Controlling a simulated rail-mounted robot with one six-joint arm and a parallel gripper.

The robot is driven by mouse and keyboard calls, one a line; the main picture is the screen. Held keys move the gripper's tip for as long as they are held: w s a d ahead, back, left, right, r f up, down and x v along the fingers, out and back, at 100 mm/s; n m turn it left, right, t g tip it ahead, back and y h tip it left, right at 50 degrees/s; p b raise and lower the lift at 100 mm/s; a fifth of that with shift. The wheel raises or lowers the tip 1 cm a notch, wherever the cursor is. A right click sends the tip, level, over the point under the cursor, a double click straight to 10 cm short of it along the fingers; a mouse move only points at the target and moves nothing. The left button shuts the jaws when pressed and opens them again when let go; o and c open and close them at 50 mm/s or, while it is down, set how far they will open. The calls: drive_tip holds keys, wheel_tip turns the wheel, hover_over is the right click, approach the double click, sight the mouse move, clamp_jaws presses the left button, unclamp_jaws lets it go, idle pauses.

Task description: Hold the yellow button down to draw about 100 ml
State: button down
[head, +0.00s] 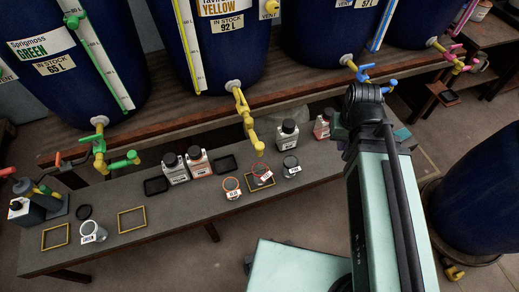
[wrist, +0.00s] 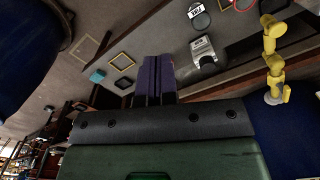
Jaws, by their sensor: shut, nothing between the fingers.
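The blue vat labelled YELLOW (head: 222,55) has a yellow tap (head: 243,115) hanging over the bench. The same tap shows at the right of the wrist view (wrist: 272,50). I cannot make out a separate button on the tap. A small yellow fitting (head: 270,6) sits at a VENT label higher on the vat. A small jar with a red rim (head: 262,172) stands below the tap's end; its contents are unclear. My gripper (wrist: 158,62) shows dark purple fingers, shut and empty, apart from the yellow tap. In the head view my arm hides it.
Labelled jars (head: 291,165), (head: 232,188), (head: 92,232) and capped bottles (head: 288,135) stand on the bench (head: 200,225). Yellow square frames (head: 132,219) lie there too. Green (head: 100,150) and blue (head: 362,72) taps flank the yellow one. Another blue vat (head: 480,210) stands at right.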

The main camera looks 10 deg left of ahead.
drive_tip(key=w+a+n, duration=0.2)
drive_tip(key=a, duration=1)
drive_tip(key=w+a+n, duration=0.3)
drive_tip(key=a, duration=1)
drive_tip(key=shift+f, duration=0.3)
drive_tip(key=b, duration=1.5)
approach(259, 144)
wheel_tip(259, 144, down, 8)
drive_tip(key=shift+s+r, duration=0.1)
drive_tip(key=shift+r, duration=0.1)
